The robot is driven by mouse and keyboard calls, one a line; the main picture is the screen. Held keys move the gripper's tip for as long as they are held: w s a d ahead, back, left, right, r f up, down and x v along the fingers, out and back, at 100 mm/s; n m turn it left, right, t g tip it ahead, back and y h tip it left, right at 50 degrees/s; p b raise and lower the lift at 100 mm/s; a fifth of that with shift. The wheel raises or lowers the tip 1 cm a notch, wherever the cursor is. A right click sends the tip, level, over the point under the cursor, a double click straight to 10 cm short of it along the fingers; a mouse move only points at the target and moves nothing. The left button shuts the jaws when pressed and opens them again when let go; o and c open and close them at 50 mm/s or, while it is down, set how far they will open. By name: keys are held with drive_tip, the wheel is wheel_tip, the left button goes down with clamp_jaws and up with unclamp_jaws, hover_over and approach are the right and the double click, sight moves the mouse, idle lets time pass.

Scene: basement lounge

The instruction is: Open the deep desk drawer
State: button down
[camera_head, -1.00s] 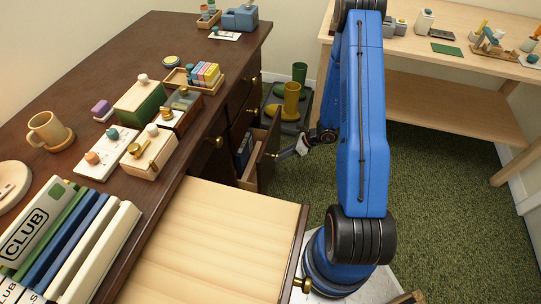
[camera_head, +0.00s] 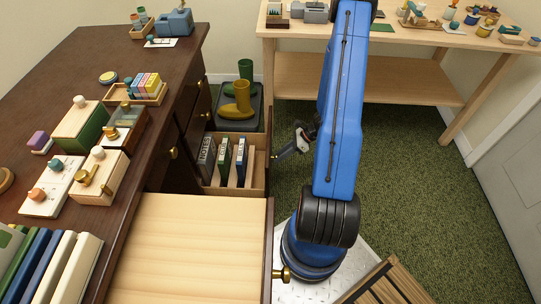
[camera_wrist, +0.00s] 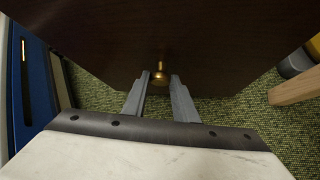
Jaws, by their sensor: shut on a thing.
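The deep desk drawer (camera_head: 258,178) stands well out from the dark wooden desk (camera_head: 95,120). Several upright binders or books (camera_head: 224,160) show inside it. In the wrist view its dark front panel (camera_wrist: 180,35) carries a round brass knob (camera_wrist: 158,77). My gripper (camera_wrist: 157,82) has one finger on each side of this knob and is shut on it. In the head view my gripper (camera_head: 281,155) is at the outer right side of the drawer front; the knob is small there and partly hidden by the fingers.
A pale wooden pull-out (camera_head: 200,240) with a brass knob (camera_head: 283,273) juts from the desk in the foreground. A slatted wooden item (camera_head: 390,285) is at bottom right. Green carpet (camera_head: 420,190) is free to the right.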

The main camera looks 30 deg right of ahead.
drive_tip(key=shift+s+d, duration=0.45)
drive_tip(key=shift+d, duration=0.2)
drive_tip(key=shift+s+d, duration=0.45)
drive_tip(key=shift+d, duration=0.15)
drive_tip(key=c, duration=1.4)
unclamp_jaws()
drive_tip(key=shift+c, duration=0.2)
drive_tip(key=v, duration=1.7)
drive_tip(key=shift+r, duration=0.15)
drive_tip(key=shift+s+d, duration=0.1)
drive_tip(key=shift+d, duration=0.05)
